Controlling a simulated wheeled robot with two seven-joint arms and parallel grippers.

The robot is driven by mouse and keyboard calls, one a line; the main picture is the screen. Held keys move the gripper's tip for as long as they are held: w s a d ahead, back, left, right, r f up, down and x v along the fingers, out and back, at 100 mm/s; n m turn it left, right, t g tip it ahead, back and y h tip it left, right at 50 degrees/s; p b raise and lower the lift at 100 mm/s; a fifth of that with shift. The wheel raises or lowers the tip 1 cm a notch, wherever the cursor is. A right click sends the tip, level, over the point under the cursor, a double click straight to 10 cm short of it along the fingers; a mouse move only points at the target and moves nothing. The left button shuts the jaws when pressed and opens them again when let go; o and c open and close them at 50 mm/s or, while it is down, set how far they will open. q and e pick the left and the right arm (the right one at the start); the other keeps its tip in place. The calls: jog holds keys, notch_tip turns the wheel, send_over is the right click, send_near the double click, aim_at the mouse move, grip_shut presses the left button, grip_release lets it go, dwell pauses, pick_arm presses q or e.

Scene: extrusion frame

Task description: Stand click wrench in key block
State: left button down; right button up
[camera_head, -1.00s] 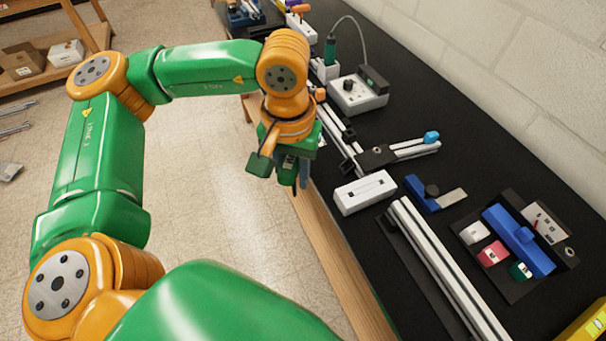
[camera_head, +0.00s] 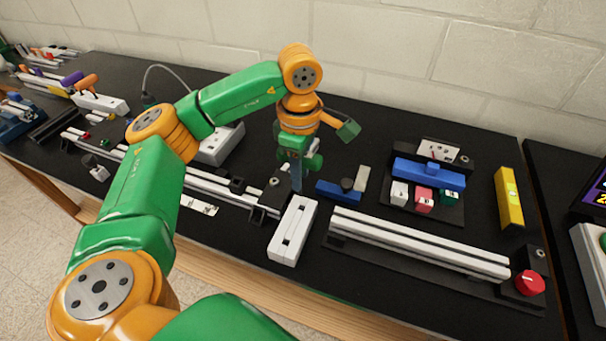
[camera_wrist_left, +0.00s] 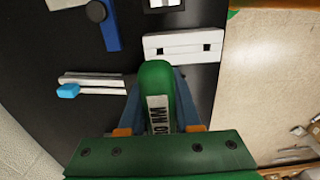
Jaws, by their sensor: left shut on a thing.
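My left gripper (camera_head: 298,168) is above the bench, just beyond the far end of a white block (camera_head: 303,222). It is shut on the click wrench (camera_wrist_left: 156,85), which has a green body and a white label with dark lettering in the left wrist view. The wrench's far end is hidden. The white block has two square dark holes and lies ahead of the wrench in the left wrist view (camera_wrist_left: 174,48); the wrench appears apart from it. Another white block (camera_head: 97,103) at far left has an orange-handled tool at it. I cannot tell which is the key block. My right gripper is not in view.
A blue tool (camera_head: 333,190) lies right of the gripper. White rails (camera_head: 415,243) run along the front right, with a red knob (camera_head: 530,282) at their end. A tray with small coloured blocks (camera_head: 424,200) and a yellow bar (camera_head: 509,198) stand farther right.

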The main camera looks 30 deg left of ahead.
pick_arm(q)
jog(key=shift+d, duration=0.2)
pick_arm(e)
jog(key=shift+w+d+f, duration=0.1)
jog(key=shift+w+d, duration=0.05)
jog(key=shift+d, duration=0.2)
pick_arm(q)
jog(key=b, duration=0.4)
send_over(302, 200)
jog(key=s+d, duration=0.1)
jog(key=s, duration=0.1)
notch_tip(302, 200, down, 5)
jog(key=shift+w+d+r, duration=0.1)
jog(key=shift+w+r, duration=0.05)
jog(key=shift+r, duration=0.05)
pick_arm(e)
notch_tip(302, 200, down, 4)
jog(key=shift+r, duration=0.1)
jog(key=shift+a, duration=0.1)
pick_arm(q)
jog(key=shift+f+b, duration=1.95)
jog(key=shift+f, duration=0.25)
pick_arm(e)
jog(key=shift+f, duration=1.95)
pick_arm(q)
jog(key=c, duration=0.5)
grip_release()
